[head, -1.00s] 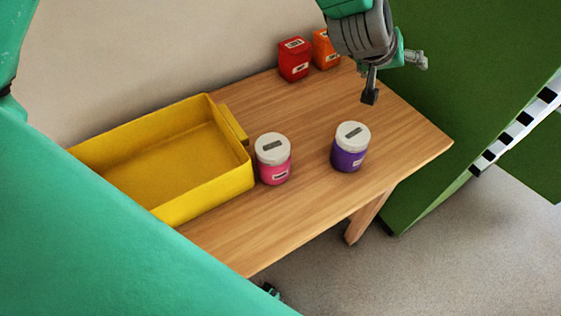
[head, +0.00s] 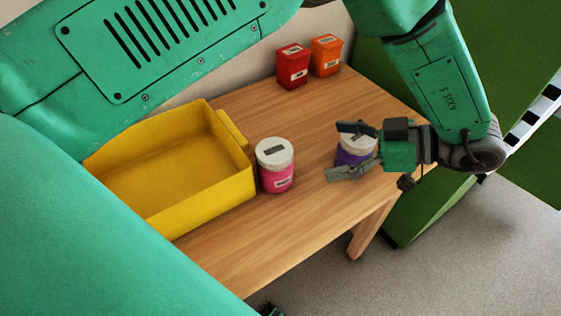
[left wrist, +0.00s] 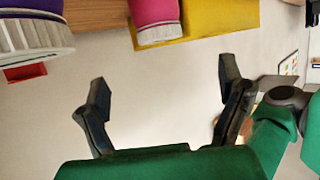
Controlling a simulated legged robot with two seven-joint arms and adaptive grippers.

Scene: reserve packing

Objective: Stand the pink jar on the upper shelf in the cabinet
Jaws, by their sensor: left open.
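The pink jar (head: 276,170) with a white lid stands upright on the table beside the yellow bin. In the left wrist view the pink jar (left wrist: 154,12) shows inverted at the top, beyond the fingers. My left gripper (head: 334,150) is open and empty, to the right of the pink jar, its fingers pointing left towards it. The gripper partly covers the purple jar (head: 355,157); both fingers also show in the left wrist view (left wrist: 162,78). A large green body (head: 500,45), apparently the cabinet, stands at the right; its upper shelf cannot be made out.
The yellow bin (head: 213,196) looks empty and stands close left of the pink jar. A red container (head: 292,68) and an orange container (head: 326,57) stand at the table's back. The wooden table (head: 260,235) is bare in front of the jars.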

